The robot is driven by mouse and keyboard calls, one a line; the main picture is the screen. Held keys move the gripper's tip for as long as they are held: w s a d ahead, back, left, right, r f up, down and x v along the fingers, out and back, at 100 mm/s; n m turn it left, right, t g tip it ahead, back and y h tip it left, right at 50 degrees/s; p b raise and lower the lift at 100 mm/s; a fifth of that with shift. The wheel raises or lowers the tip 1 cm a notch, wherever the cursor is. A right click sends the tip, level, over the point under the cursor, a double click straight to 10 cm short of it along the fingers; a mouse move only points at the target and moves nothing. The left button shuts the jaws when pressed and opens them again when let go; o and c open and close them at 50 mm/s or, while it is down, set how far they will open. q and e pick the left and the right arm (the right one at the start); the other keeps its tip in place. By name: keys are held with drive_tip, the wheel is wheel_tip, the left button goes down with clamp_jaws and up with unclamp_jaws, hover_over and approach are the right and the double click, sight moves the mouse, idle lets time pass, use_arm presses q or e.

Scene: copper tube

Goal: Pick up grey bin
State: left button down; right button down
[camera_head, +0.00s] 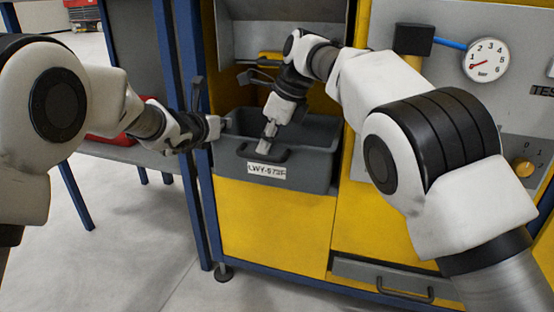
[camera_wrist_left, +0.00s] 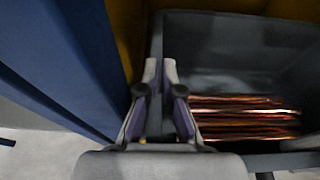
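The grey bin (camera_head: 318,172) sits upright in the yellow-fronted station, with a white label and a dark handle (camera_head: 262,154) on its front. In the left wrist view, copper tubes (camera_wrist_left: 245,118) lie inside the bin (camera_wrist_left: 225,50). My left gripper (camera_head: 227,123) is at the bin's left rim. In the left wrist view its fingers (camera_wrist_left: 160,68) are close together over that left wall and look shut on it. My right gripper (camera_head: 264,147) reaches down from above to the front handle. Its fingertips overlap the handle, and I cannot tell whether they are closed around it.
A blue post (camera_head: 196,185) stands close to the bin's left side. A grey table (camera_head: 135,152) with a red container (camera_head: 110,139) is further left. A gauge panel (camera_head: 487,60) is at the right. A grey drawer (camera_head: 385,276) is low at the right. The floor in front at left is clear.

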use_arm(q)
drive_tip(key=shift+r, duration=0.15)
use_arm(e)
drive_tip(key=shift+r, duration=0.1)
